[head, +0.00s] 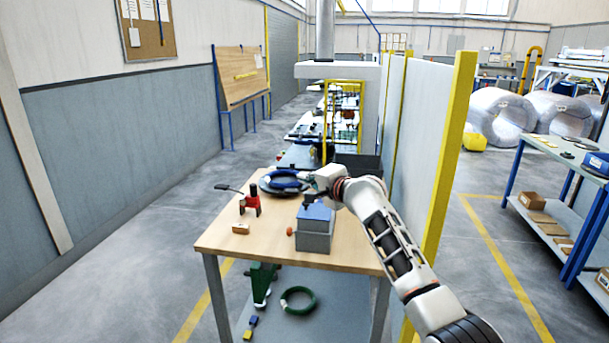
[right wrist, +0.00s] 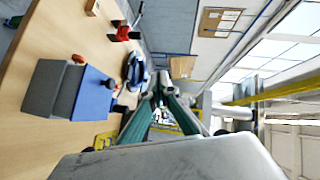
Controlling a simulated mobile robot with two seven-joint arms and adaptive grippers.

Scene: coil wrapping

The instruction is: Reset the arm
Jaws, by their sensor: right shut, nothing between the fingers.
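My right arm reaches in from the lower right in the head view. Its gripper (head: 306,176) is shut and empty above the far part of the wooden table (head: 220,240), close to the blue coil (head: 284,182). I cannot tell whether it touches the coil. In the right wrist view my right gripper's fingers (right wrist: 158,88) come together at the tips, with the blue coil (right wrist: 136,68) just beyond and left. My left gripper is not in view.
A grey box with a blue top (head: 316,240), a red device (head: 250,203) and a small wooden block (head: 240,229) stand on the table. A green coil (head: 284,303) lies on the lower shelf. A yellow-edged partition (head: 445,160) stands right of the table.

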